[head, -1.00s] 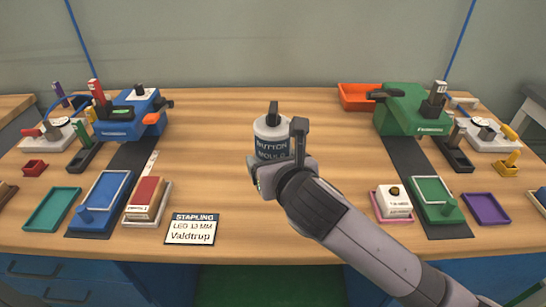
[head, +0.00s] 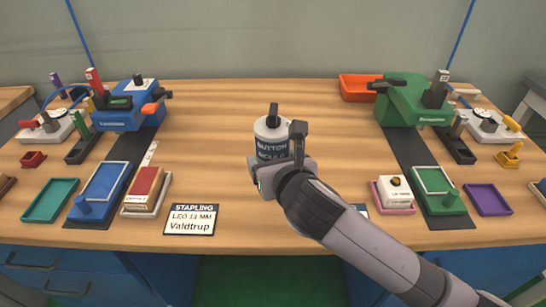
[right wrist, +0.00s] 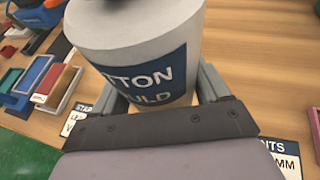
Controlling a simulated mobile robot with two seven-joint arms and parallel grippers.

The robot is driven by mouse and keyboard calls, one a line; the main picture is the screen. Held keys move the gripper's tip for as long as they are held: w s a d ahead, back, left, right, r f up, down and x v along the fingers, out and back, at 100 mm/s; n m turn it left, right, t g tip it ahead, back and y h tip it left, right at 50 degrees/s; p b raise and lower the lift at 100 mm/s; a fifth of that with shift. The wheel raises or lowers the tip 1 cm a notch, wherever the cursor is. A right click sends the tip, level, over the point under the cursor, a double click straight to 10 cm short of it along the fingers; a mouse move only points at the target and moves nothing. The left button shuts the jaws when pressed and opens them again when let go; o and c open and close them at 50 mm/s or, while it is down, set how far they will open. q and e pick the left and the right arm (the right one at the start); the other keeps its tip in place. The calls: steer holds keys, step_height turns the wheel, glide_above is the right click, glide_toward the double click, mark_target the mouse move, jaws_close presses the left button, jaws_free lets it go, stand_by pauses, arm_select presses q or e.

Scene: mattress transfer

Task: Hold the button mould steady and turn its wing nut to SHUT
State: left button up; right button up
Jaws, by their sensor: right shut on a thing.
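The button mould (head: 270,131) is a light grey cylinder with a dark blue label, upright in the middle of the head view. A dark upright piece (head: 273,110) stands on its top, probably the wing nut; no SHUT mark is readable. My right gripper (head: 277,160) is shut on the mould's sides, one finger on each side. In the right wrist view the mould (right wrist: 135,30) fills the space between the fingers, its top cut off. It appears held above the bench. My left gripper is not in view.
The wooden bench (head: 235,150) is clear around the mould. A blue machine (head: 130,108) and trays stand left, a green machine (head: 418,105) and trays right. An orange bin (head: 360,88) sits at the back. A stapling card (head: 190,219) lies at the front edge.

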steer(key=shift+f, duration=0.5)
steer(key=shift+f+b, duration=0.5)
steer(key=shift+f, duration=0.2)
steer(key=shift+f, duration=0.3)
steer(key=shift+f+b, duration=0.4)
steer(key=shift+f, duration=0.35)
steer(key=shift+f+b, duration=0.3)
steer(key=shift+f, duration=0.4)
steer(key=shift+f, duration=0.35)
steer(key=shift+f+b, duration=0.6)
steer(key=shift+f, duration=0.4)
